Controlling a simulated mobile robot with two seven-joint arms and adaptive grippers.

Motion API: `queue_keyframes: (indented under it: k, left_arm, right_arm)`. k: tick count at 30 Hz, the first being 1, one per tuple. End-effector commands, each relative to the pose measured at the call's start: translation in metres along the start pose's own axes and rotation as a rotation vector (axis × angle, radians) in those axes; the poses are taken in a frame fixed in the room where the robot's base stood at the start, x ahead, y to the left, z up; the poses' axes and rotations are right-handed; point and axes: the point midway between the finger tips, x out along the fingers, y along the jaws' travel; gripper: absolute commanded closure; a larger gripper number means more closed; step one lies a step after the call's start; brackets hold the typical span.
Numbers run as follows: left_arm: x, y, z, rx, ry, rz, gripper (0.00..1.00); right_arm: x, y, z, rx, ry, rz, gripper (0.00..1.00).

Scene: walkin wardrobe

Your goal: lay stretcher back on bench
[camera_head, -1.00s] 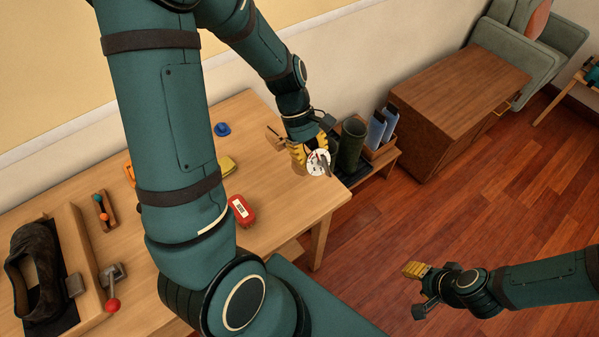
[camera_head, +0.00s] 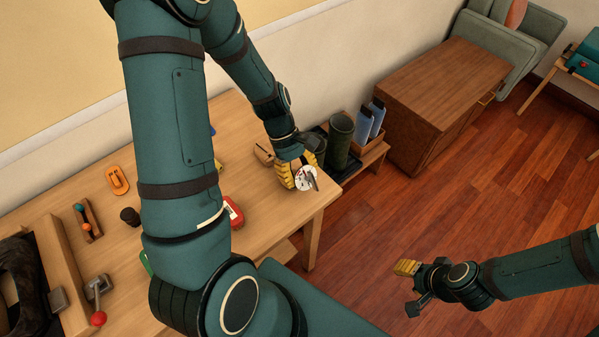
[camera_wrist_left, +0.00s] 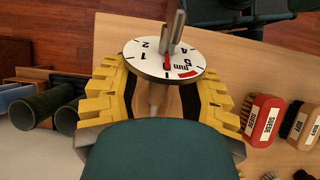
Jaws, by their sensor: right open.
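The stretcher has a round white dial (camera_head: 306,178) marked in mm, with metal pins, and a wooden end (camera_head: 263,153) on the other side of my left gripper (camera_head: 292,174). In the left wrist view the dial (camera_wrist_left: 152,57) sits between the yellow fingers, with a wooden stem behind it. My left gripper is shut on the stretcher, low over the right end of the wooden bench (camera_head: 270,215). I cannot tell whether the stretcher touches the bench top. My right gripper (camera_head: 407,283) is open and empty over the floor, right of the bench.
A red brush (camera_head: 233,212) lies on the bench near my left arm; brushes also show in the left wrist view (camera_wrist_left: 264,122). A clamp with a red knob (camera_head: 98,300) and an orange item (camera_head: 117,180) are further left. Green boots (camera_head: 340,138) stand beyond the bench's right end.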

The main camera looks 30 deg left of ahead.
Motion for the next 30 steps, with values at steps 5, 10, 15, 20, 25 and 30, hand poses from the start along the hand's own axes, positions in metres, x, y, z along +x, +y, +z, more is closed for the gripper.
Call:
queue_keyframes:
  k: [5,10,15,20,25,30]
  left_arm:
    - [0.0,0.0,0.0,0.0,0.0,0.0,0.58]
    - [-0.004,0.0,0.0,0.0,0.0,0.0,0.58]
    - [-0.026,0.001,0.001,0.0,0.002,0.003,0.58]
    - [-0.06,0.001,0.001,0.001,0.003,0.004,0.58]
    - [-0.092,0.001,0.001,0.001,0.002,0.002,0.58]
    - [-0.113,0.0,0.001,-0.001,0.0,0.001,0.58]
  right_arm:
    - [0.0,0.0,0.0,0.0,0.0,0.0,0.53]
    - [-0.001,0.0,0.0,0.0,0.001,0.0,0.53]
    - [-0.007,-0.003,-0.003,0.002,0.005,0.001,0.53]
    - [-0.014,-0.005,-0.006,0.004,0.012,0.001,0.53]
    - [-0.02,-0.007,-0.009,0.006,0.018,0.002,0.53]
    - [-0.023,-0.009,-0.011,0.007,0.023,0.002,0.53]
